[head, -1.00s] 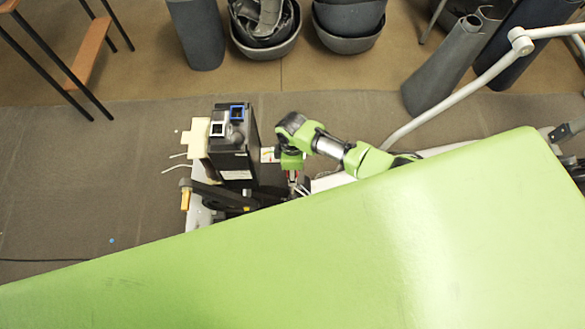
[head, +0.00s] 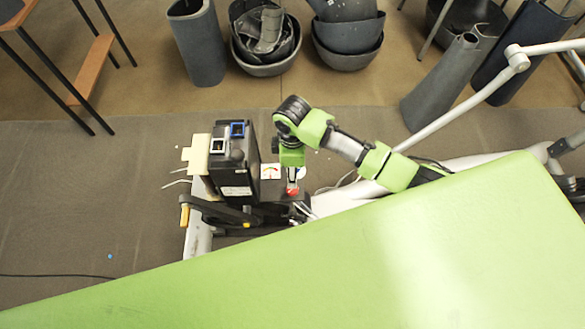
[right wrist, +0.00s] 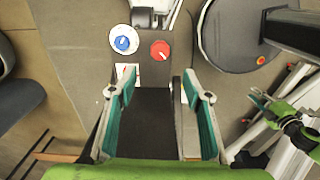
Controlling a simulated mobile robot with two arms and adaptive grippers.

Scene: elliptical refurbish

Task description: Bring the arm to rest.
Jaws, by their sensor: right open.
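My right arm (head: 345,145) reaches in from the right in the head view, green, black and silver, with its wrist bent downward. My right gripper shows in the right wrist view (right wrist: 158,90), its two teal-padded fingers spread apart with nothing between the tips. It is above a dark panel (right wrist: 148,80) with a red knob (right wrist: 160,50) and a blue knob (right wrist: 123,40), beyond the fingertips. In the head view the red knob (head: 292,190) shows just below the green wrist, and the fingers are hard to make out. My left gripper is not identifiable in either view.
A large green surface (head: 340,260) fills the foreground. A black box (head: 236,160) stands left of the arm. White tubing (head: 465,98) runs at the right. Grey bins (head: 348,40) and a cylinder (head: 197,45) stand behind.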

